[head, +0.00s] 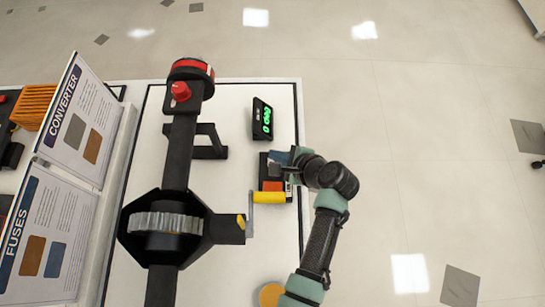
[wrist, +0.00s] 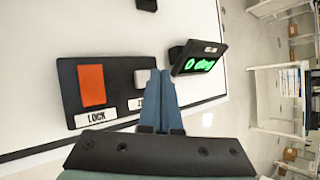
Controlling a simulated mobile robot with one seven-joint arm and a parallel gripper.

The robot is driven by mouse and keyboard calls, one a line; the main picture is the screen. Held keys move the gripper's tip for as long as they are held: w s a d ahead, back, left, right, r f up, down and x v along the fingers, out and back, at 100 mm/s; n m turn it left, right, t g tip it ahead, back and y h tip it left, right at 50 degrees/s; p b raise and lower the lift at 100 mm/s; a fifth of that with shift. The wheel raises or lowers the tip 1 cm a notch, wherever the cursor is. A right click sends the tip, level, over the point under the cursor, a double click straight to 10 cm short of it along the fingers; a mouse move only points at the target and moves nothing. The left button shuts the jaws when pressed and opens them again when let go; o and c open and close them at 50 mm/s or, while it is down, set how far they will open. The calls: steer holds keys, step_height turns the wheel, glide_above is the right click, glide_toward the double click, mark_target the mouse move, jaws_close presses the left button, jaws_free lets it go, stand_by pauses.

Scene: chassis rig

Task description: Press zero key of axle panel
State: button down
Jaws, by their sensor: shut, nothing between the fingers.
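The axle panel (wrist: 68,80) is a dark plate with a large orange key (wrist: 93,85) above a LOCK label (wrist: 96,116). To its right is a small pale key (wrist: 146,76), above a label starting with Z (wrist: 135,103) that my fingers partly cover. My gripper (wrist: 160,73) is shut and empty; its blue fingertips overlap the pale key's right side in the wrist view. I cannot tell whether they touch it. In the head view my gripper (head: 278,158) is over the panel's far end (head: 264,163), with the orange key (head: 272,187) nearer.
A display (wrist: 198,58) with green digits, reading about 0 deg, stands just beyond the panel. A yellow crank handle (head: 268,197) is close to the panel's near side. The black axle (head: 178,150) runs along the left of the white table (head: 227,95).

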steer(key=shift+r+p, duration=2.1)
steer(key=shift+r, duration=0.15)
steer(key=shift+f, duration=0.1)
steer(key=shift+w+r, duration=0.2)
steer(key=shift+r, duration=0.05)
steer(key=w+d+r+n+t+h, duration=0.1)
steer(key=w+r+n+t, duration=0.25)
steer(key=r, duration=0.85)
steer(key=w+r+n+t+h, duration=0.25)
steer(key=w+r, duration=0.25)
steer(key=r, duration=0.7)
steer(key=w+d+r+n+t+h, duration=0.1)
steer(key=w+r+n+t, duration=0.25)
steer(key=r, duration=0.85)
steer(key=s+a+r+n+t, duration=0.1)
steer(key=s+r+n+t, duration=0.15)
steer(key=r, duration=0.65)
steer(key=s+a+r+n+t, duration=0.1)
steer(key=s+r+n+t, duration=0.15)
steer(key=r, duration=0.65)
steer(key=s+a+r+n+t+h, duration=0.1)
steer(key=s+r+n+t, duration=0.3)
steer(key=s+r, duration=1)
step_height(320, 180, up, 2)
steer(key=shift+r+t+h, duration=0.1)
steer(key=shift+t+h, duration=0.25)
steer(key=shift+t, duration=0.7)
